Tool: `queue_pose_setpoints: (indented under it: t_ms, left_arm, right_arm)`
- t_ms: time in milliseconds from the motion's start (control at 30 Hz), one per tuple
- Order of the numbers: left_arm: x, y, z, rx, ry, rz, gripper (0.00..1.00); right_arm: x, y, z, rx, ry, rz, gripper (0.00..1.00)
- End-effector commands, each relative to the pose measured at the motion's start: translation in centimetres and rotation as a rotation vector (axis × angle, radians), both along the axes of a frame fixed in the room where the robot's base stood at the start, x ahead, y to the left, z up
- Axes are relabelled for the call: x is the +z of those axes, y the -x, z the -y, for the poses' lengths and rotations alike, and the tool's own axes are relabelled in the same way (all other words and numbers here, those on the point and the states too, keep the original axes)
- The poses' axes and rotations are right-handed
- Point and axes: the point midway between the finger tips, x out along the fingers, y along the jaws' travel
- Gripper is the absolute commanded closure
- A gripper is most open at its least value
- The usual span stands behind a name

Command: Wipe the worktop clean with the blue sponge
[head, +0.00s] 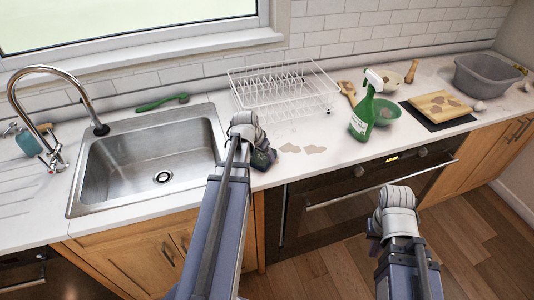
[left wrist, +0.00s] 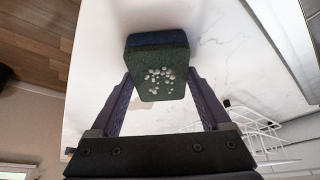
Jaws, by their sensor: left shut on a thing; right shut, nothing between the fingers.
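The blue sponge (left wrist: 157,65) has a dark blue layer and a green face with several pale bubble-like specks. My left gripper (head: 263,158) is shut on it, with a finger on either side in the left wrist view. In the head view the gripper is low at the worktop's front, right of the sink, and I cannot make out the sponge there. The white worktop (head: 235,185) has brown stains (head: 315,150) just right of the left gripper. My right gripper (head: 376,238) is shut and empty in front of the oven, its fingertips mostly hidden.
A steel sink (head: 150,155) is at left, a white dish rack (head: 283,92) behind the stains. A green spray bottle (head: 362,115), green bowl (head: 386,112), stained board (head: 440,103) and grey basin (head: 487,76) stand right. A green brush (head: 160,102) lies behind the sink.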

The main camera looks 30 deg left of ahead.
Motion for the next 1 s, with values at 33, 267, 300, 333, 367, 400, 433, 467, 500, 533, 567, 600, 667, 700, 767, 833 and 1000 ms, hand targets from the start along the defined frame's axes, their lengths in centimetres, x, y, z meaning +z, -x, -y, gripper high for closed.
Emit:
queue_pose_setpoints:
  t_ms: [33, 267, 300, 333, 367, 400, 433, 467, 500, 533, 567, 600, 667, 700, 767, 833, 1000]
  left_arm:
    - [0.0, 0.0, 0.0, 0.0, 0.0, 0.0, 0.35]
    - [0.0, 0.0, 0.0, 0.0, 0.0, 0.0, 0.35]
    - [0.0, 0.0, 0.0, 0.0, 0.0, 0.0, 0.35]
    - [0.0, 0.0, 0.0, 0.0, 0.0, 0.0, 0.35]
    - [-0.1, 0.0, 0.0, 0.0, 0.0, 0.0, 0.35]
    - [-0.1, 0.0, 0.0, 0.0, 0.0, 0.0, 0.35]
    - [-0.1, 0.0, 0.0, 0.0, 0.0, 0.0, 0.35]
    - [-0.1, 0.0, 0.0, 0.0, 0.0, 0.0, 0.35]
    - [-0.1, -0.2, 0.1, 0.0, 0.0, 0.0, 0.35]
    - [-0.1, -0.3, 0.2, 0.0, 0.001, 0.001, 0.35]
    - [-0.1, -0.5, 0.3, -0.001, 0.001, 0.001, 0.35]
    - [-0.1, -0.7, 0.5, -0.001, 0.001, 0.001, 0.35]
    - [-0.1, -1.2, 0.9, -0.002, 0.0, 0.001, 0.34]
    - [-0.1, -1.4, 1.1, -0.003, 0.001, 0.001, 0.35]
    - [-0.1, -1.8, 1.5, -0.001, 0.001, 0.001, 0.34]
    - [-0.1, -2.3, 1.8, -0.002, 0.0, 0.001, 0.34]
    - [-0.1, -3.4, 2.8, -0.001, 0.001, 0.001, 0.34]
  right_arm:
    - [0.0, 0.0, 0.0, 0.0, 0.0, 0.0, 1.0]
    - [0.0, 0.0, 0.0, 0.0, 0.0, 0.0, 1.0]
    - [0.0, 0.0, 0.0, 0.0, 0.0, 0.0, 1.0]
    - [0.0, 0.0, 0.0, 0.0, 0.0, 0.0, 1.0]
    - [-0.1, 0.0, 0.0, 0.0, 0.0, 0.0, 1.0]
    - [-0.1, 0.0, 0.0, 0.0, 0.0, 0.0, 1.0]
    - [-0.1, 0.0, 0.0, 0.0, 0.0, 0.0, 1.0]
    - [-0.1, 0.0, 0.0, 0.0, 0.0, 0.0, 1.0]
    - [-0.1, 0.0, 0.0, 0.0, 0.0, 0.0, 1.0]
    - [-0.1, 0.0, 0.0, 0.0, 0.0, 0.0, 1.0]
    - [-0.1, 0.0, 0.0, 0.0, 0.0, 0.0, 1.0]
    - [-0.1, 0.0, 0.0, 0.0, 0.0, 0.0, 1.0]
    - [-0.1, 0.0, 0.0, 0.0, 0.0, 0.0, 1.0]
    - [-0.1, 0.0, 0.0, 0.0, 0.0, 0.0, 1.0]
    - [-0.1, 0.0, 0.0, 0.0, 0.0, 0.0, 1.0]
    - [-0.1, 0.0, 0.0, 0.0, 0.0, 0.0, 1.0]
    - [-0.1, 0.0, 0.0, 0.0, 0.0, 0.0, 1.0]
